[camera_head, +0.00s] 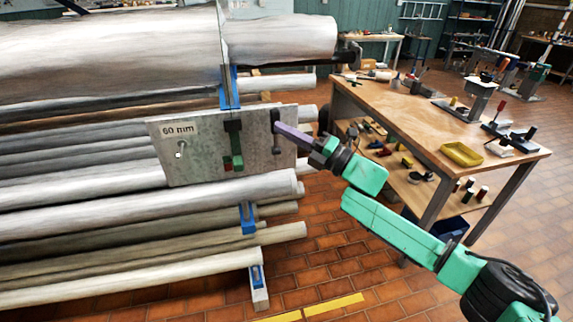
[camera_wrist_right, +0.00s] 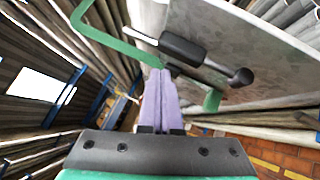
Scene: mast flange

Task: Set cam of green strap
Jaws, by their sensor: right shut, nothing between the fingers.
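A grey metal plate (camera_head: 207,150) marked "60 mm" stands upright against the stacked wooden poles. A green strap (camera_head: 236,154) with a dark block at its top is on the plate's face. A dark lever (camera_head: 277,132) sits near the plate's right edge. My right gripper (camera_head: 280,130), with purple fingers, is at this lever, shut and empty. In the right wrist view the closed fingertips (camera_wrist_right: 160,76) are just below the dark lever (camera_wrist_right: 184,50); I cannot tell whether they touch it. A green band (camera_wrist_right: 98,34) bends around at the upper left there. My left gripper is out of view.
A large wooden mast (camera_head: 110,55) lies above the plate, with more poles stacked below. A workbench (camera_head: 440,125) with tools and a yellow tray (camera_head: 461,154) stands to the right. The brick floor (camera_head: 340,265) in front is mostly clear.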

